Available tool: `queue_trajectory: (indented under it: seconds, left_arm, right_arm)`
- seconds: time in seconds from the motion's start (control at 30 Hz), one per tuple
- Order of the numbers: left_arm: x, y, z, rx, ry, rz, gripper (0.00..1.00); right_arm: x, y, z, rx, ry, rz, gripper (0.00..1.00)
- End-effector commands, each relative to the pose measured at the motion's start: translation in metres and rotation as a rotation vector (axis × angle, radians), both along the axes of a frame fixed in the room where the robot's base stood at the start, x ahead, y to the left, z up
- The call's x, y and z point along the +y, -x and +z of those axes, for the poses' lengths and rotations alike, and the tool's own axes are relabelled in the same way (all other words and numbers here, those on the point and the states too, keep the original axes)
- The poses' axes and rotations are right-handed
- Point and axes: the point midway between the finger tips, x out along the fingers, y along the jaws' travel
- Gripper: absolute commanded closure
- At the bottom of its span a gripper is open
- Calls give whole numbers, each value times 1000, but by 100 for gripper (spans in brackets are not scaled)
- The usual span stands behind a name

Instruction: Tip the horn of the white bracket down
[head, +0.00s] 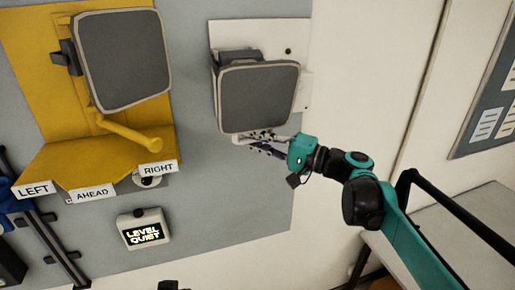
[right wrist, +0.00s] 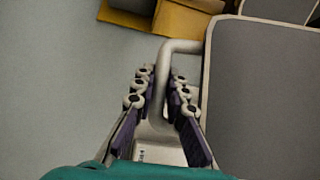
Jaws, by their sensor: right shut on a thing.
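The white bracket (head: 302,40) is a plate on the grey wall panel, right of centre in the head view. Its horn (head: 258,97) has a square dark grey face with a pale rim and hangs in front of the plate. In the right wrist view the horn (right wrist: 265,95) fills the right side. A pale bent handle bar (right wrist: 185,47) runs beside it. My right gripper (head: 245,138) is at the horn's lower edge, its fingers (right wrist: 161,78) shut on either side of the bar. The bar's lower end is partly hidden by the fingers. My left gripper is not in view.
A yellow bracket (head: 30,45) with its own horn (head: 125,60) and a yellow handle (head: 130,132) stands to the left. Below are LEFT, AHEAD and RIGHT labels and a small box (head: 143,229) reading "LEVEL QUIET". A grey table (head: 455,235) is at right.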

Motion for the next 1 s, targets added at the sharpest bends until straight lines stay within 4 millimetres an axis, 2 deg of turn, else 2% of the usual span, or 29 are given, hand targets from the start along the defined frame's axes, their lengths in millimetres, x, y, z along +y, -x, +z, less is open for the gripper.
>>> queue_trajectory:
  seconds: [0.03,0.3,0.6,1.0]
  left_arm:
    - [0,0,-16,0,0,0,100]
    - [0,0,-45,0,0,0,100]
    - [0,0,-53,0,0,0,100]
    - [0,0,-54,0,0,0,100]
  right_arm:
    - [3,-7,-15,-32,-9,3,100]
    - [13,-40,-35,-209,-66,3,100]
    - [21,-62,-42,-227,-70,2,100]
    - [22,-67,-43,-226,-70,1,100]
